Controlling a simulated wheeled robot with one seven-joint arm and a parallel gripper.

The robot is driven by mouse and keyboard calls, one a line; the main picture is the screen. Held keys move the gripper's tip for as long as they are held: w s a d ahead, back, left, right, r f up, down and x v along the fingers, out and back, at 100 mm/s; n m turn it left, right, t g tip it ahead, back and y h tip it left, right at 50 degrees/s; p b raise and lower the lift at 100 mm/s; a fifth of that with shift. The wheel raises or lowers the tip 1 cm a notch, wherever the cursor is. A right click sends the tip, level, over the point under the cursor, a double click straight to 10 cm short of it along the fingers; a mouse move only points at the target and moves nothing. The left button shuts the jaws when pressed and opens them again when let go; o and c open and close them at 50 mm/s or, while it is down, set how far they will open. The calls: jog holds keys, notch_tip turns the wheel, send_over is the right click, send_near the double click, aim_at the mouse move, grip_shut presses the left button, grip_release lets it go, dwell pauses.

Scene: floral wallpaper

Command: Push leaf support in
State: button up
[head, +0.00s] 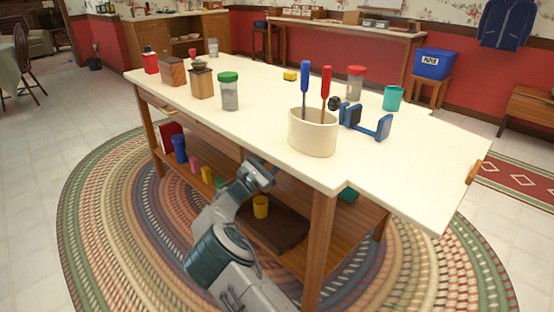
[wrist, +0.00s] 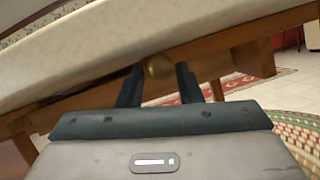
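The long cream-topped table (head: 270,115) has a wooden frame, and its right end carries a leaf (head: 425,165) lying level with the top. A wooden piece (head: 474,172) shows at the leaf's right edge; I cannot tell whether it is the leaf support. My gripper (head: 265,172) is at the table's near long side, just below the top's edge. In the wrist view a round brass knob (wrist: 160,67) shows between the fingers of my gripper (wrist: 160,80), before the wooden rail (wrist: 215,58). The fingers are apart, with gaps beside the knob; contact is unclear.
A crock (head: 312,135) with two screwdrivers, a blue clamp (head: 365,122) and jars stand on the top. A braided rug (head: 110,215) surrounds the table.

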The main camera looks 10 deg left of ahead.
jog(key=shift+d, duration=0.1)
jog(key=p+v, duration=0.2)
jog(key=v, duration=1.1)
jog(key=shift+s+a+f, duration=0.2)
jog(key=shift+a+f, duration=0.1)
